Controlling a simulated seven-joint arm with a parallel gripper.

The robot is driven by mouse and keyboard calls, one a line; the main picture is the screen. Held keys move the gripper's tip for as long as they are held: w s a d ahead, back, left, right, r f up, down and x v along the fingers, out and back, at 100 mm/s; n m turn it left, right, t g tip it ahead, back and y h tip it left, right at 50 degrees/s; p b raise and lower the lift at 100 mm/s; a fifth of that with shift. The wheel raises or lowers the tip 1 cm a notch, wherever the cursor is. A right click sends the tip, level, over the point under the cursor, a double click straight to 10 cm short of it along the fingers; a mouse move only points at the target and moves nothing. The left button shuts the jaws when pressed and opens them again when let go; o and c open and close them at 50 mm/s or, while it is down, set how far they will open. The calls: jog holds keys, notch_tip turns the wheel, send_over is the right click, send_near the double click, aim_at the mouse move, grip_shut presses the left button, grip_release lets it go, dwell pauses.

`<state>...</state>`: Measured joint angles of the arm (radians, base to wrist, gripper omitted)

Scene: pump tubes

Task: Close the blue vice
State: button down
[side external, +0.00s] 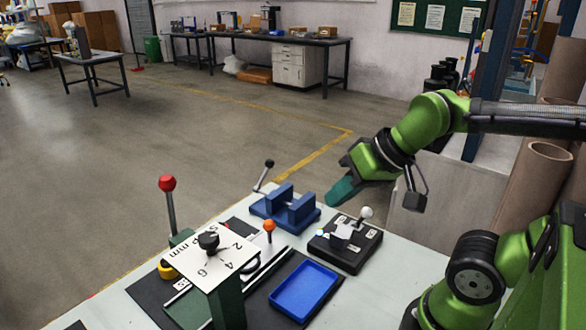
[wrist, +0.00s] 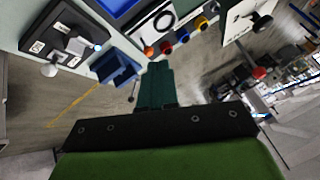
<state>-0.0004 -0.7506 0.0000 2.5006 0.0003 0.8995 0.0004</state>
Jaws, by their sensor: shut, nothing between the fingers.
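The blue vice (side external: 285,213) stands near the back edge of the table, and a gap shows between its two upright blue jaws. Its lever (side external: 262,175) rises at the left end, tilted, with a dark ball on top. The vice also shows left of centre in the wrist view (wrist: 115,68). My gripper (side external: 343,190) has teal fingers and is shut and empty. It is in the air, right of the vice and above the table, apart from it. In the wrist view the shut fingers (wrist: 157,72) point toward the table, beside the vice.
A black box (side external: 346,246) with a white-knobbed lever stands right of the vice. In front are a blue tray (side external: 304,290), an orange knob (side external: 269,225), a white dial plate (side external: 215,252) and a red-ball lever (side external: 168,187). The air around my gripper is free.

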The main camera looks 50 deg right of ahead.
dwell(0.4)
jog(key=c, duration=1.7)
grip_release()
jog(key=o, duration=0.3)
jog(key=shift+w+m, duration=0.25)
jog(key=shift+m, duration=0.05)
jog(key=o, duration=0.6)
jog(key=w+m, duration=0.1)
jog(key=w+f+m+g+y, duration=0.1)
jog(key=w+m, duration=0.1)
jog(key=w+m+g+y, duration=0.1)
jog(key=shift+w+d+f+m, duration=0.2)
jog(key=shift+w+d+m, duration=0.05)
jog(key=shift+d+m, duration=0.15)
jog(key=shift+c, duration=0.2)
jog(key=m+t+y, duration=0.4)
jog(key=m+t, duration=0.7)
jog(key=m, duration=1.5)
send_near(269, 162)
jog(key=x, duration=0.7)
jog(key=d+x, duration=0.1)
jog(key=x, duration=0.2)
jog(key=shift+w+f, duration=0.35)
jog(key=shift+w, duration=0.1)
